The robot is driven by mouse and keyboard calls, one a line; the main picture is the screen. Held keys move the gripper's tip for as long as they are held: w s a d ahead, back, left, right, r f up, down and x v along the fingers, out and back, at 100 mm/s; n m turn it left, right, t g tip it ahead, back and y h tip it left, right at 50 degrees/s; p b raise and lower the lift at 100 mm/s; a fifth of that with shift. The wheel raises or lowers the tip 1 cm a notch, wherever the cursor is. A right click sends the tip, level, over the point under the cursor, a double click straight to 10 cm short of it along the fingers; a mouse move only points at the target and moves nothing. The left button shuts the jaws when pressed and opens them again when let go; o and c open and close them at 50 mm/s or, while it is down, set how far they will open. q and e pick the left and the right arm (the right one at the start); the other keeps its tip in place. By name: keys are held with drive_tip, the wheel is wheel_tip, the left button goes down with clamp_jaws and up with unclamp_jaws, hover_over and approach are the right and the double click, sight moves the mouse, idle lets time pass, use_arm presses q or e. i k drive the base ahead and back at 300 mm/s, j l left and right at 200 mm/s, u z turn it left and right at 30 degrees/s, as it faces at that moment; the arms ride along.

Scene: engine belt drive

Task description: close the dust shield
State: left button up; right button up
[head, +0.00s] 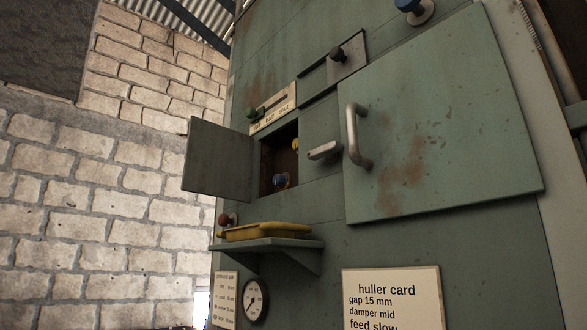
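No label in view names the dust shield. A large flat green panel (450,120) with rust spots and a grey bar handle (354,136) covers the right part of the green machine front; I cannot tell whether it sits flush or stands a little off. To its left, a small green door (217,162) stands swung out to the left, leaving a dark square opening (268,172) uncovered. A blue knob (281,180) and a yellow knob (295,145) show inside. A grey lever (324,151) sits between opening and large panel. Neither of my grippers is in view.
Under the opening, a shelf (265,244) holds a yellow tray-like object (268,231). A red knob (224,220), green knob (251,112), dark slider knob (337,53) and blue knob (408,5) protrude. A gauge (254,300) and huller card (392,298) are below.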

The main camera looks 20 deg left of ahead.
sight(218, 163)
drive_tip(key=i+j+z, duration=0.15)
drive_tip(key=j+z, duration=0.3)
drive_tip(key=j, duration=0.2)
drive_tip(key=i+j+z, duration=0.1)
drive_tip(key=j+z, duration=0.4)
drive_tip(key=j, duration=0.2)
drive_tip(key=k+j+z, duration=0.1)
drive_tip(key=j+z, duration=0.35)
drive_tip(key=j, duration=0.25)
